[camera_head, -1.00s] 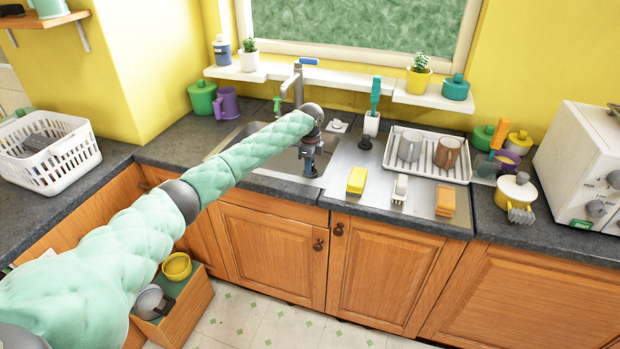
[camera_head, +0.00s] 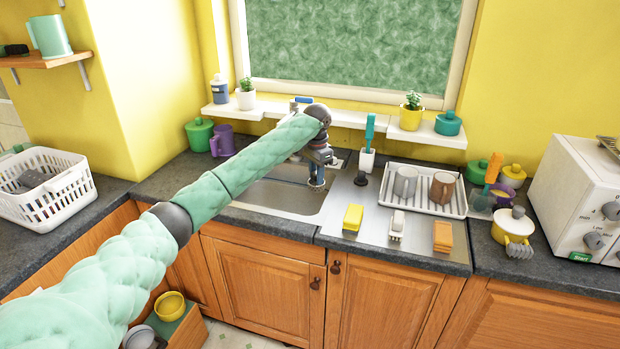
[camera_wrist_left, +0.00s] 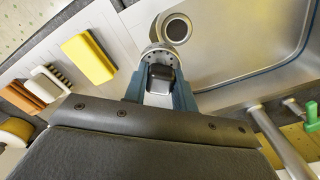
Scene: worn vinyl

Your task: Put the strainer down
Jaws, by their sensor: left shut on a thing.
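My left gripper (camera_head: 317,182) is over the right part of the sink (camera_head: 270,196). In the left wrist view the gripper (camera_wrist_left: 160,92) is shut on the strainer, a round metal piece with small holes (camera_wrist_left: 158,50) and a dark knob between the fingers. In that view the strainer overlaps the near edge of the round drain (camera_wrist_left: 176,27) in the sink floor. I cannot tell its exact height above the sink floor. In the head view the strainer (camera_head: 316,186) shows only as a small pale rim under the fingertips. My right gripper is not in view.
The tap (camera_head: 294,108) stands behind the sink. Right of the sink are a yellow sponge (camera_head: 352,217), a white brush (camera_head: 397,226), a black stopper (camera_head: 361,179) and a rack (camera_head: 452,205) with two mugs. A white basket (camera_head: 50,200) is at left.

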